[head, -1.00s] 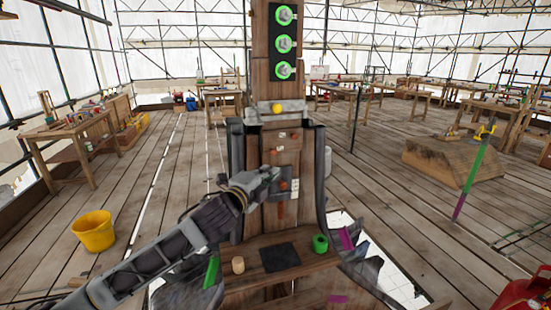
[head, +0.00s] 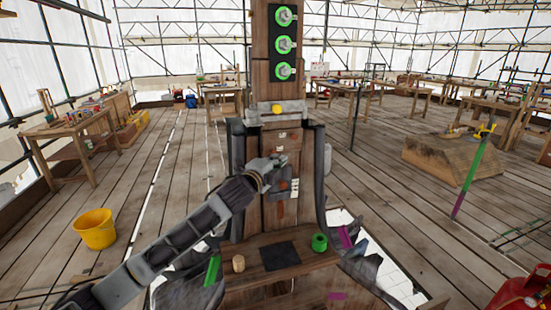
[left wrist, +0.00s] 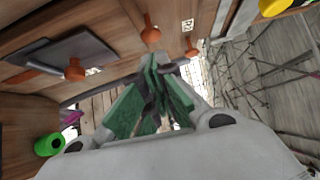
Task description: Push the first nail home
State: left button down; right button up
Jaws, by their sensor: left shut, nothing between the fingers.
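A wooden post (head: 283,215) stands in front of me with copper-orange nails standing out of its face. In the left wrist view, one nail (left wrist: 75,72) is by a dark grey plate, a second nail (left wrist: 150,34) is near the middle, and a third nail (left wrist: 191,48) is right of it. An orange nail head (head: 283,185) shows on the plate in the head view. My left gripper (head: 280,161) is shut and empty in front of the post. Its green-padded fingers (left wrist: 160,72) point close to the middle nail; contact cannot be told. My right gripper is out of view.
A grey bracket with a yellow ball (head: 277,109) crosses the post above. A yellow bucket (head: 95,229) stands on the floor at left.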

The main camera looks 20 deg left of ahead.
aim_at(275, 152)
pick_arm(q)
jog(key=shift+w+a, duration=0.5)
jog(key=shift+w, duration=0.2)
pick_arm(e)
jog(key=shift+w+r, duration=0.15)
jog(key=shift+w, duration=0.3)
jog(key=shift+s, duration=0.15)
pick_arm(q)
jog(key=shift+w+a+r+p, duration=0.1)
jog(key=shift+w+a+p, duration=0.35)
jog(key=shift+w, duration=0.1)
jog(key=shift+w+a+r+p, duration=0.1)
jog(key=shift+w+a+p, duration=0.25)
jog(key=shift+w, duration=0.2)
jog(key=shift+f, duration=0.1)
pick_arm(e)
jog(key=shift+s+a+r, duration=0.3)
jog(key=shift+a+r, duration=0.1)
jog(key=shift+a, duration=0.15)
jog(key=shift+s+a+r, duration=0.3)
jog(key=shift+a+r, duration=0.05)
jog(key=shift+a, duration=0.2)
